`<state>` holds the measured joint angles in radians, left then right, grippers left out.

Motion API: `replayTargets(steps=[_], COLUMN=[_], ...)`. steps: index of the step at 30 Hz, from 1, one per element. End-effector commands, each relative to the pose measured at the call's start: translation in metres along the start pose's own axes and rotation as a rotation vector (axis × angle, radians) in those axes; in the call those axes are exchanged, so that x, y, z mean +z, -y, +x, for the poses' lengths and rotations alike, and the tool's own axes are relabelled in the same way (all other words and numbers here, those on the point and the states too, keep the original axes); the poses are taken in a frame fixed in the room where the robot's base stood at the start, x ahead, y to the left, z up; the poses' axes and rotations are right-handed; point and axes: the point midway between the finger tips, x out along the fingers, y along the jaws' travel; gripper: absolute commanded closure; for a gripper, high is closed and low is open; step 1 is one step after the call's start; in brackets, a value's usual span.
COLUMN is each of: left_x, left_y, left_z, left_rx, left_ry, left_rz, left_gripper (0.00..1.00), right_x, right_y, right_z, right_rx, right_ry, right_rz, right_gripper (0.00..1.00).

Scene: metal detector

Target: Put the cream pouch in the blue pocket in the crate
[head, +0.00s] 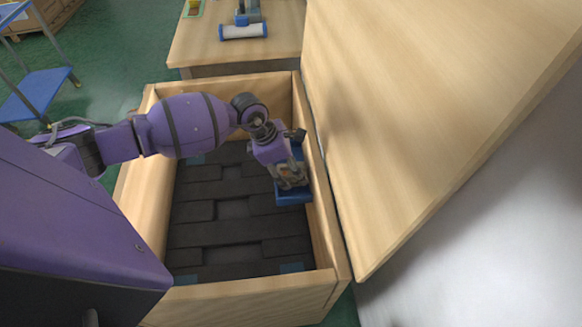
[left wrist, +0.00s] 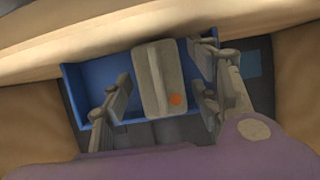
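The crate (head: 135,205) stands open with dark foam inside. The blue pocket (head: 294,197) is at its right wall; it also shows in the left wrist view (left wrist: 76,78). The cream pouch (left wrist: 157,75), greyish here with an orange dot, lies over the blue pocket in the left wrist view. It looks to be inside the pocket, but its depth is hard to tell. My left gripper (head: 290,180) points down over the pocket. Its fingers (left wrist: 160,92) stand on either side of the pouch with gaps, so it is open. In the head view the gripper mostly hides the pouch. My right gripper is not in view.
The crate's open wooden lid (head: 430,110) rises close on the right of my left gripper. A wooden table (head: 205,45) behind the crate holds a blue-and-white device (head: 243,31). A blue shelf cart (head: 40,92) stands at the far left. The foam left of the pocket is clear.

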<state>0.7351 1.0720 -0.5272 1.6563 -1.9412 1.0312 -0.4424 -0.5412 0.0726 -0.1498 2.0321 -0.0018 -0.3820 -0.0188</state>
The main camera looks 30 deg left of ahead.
Motion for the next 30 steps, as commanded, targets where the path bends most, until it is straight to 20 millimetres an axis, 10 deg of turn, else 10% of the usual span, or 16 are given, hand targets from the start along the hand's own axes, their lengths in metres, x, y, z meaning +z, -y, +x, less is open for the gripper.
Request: replayTargets(steps=[11, 30], left_x=[0.001, 0.000], left_y=[-0.001, 0.000], left_z=[-0.009, -0.118], left_rx=[0.002, 0.001], left_ry=[0.001, -0.001], left_rz=[0.000, 0.000], left_gripper=[0.43, 0.43], right_x=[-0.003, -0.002], right_y=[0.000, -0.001], right_z=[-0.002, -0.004], right_rx=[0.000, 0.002], right_ry=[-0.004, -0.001], right_rz=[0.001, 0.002], right_gripper=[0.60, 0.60])
